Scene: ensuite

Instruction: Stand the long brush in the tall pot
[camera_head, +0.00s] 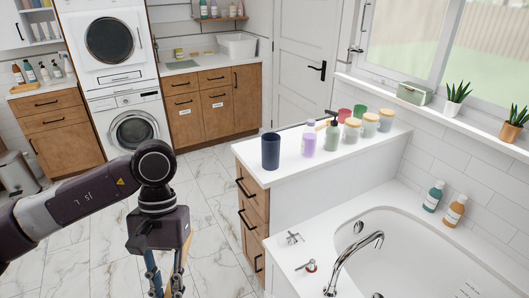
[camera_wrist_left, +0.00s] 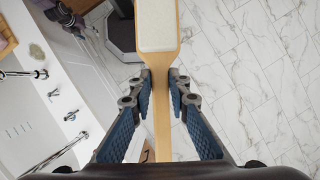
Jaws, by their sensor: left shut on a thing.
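The long brush (camera_wrist_left: 157,25) has a pale wooden handle and a white pad on its head. In the left wrist view my left gripper (camera_wrist_left: 160,80) is shut on its handle just below the head. In the head view a strip of the brush's wood (camera_head: 186,248) shows beside my left gripper (camera_head: 166,288), low over the floor; the rest is hidden by the gripper or cut off. The tall pot, a dark navy cylinder (camera_head: 271,152), stands upright on the near left end of the white counter, right of and beyond my left gripper. My right gripper is not in view.
Several bottles and lidded jars (camera_head: 352,130) stand on the counter (camera_head: 290,171) right of the pot. A bathtub (camera_head: 440,250) with a tall tap (camera_head: 352,262) lies in front of the counter. The marble floor (camera_head: 100,255) around my left arm is clear.

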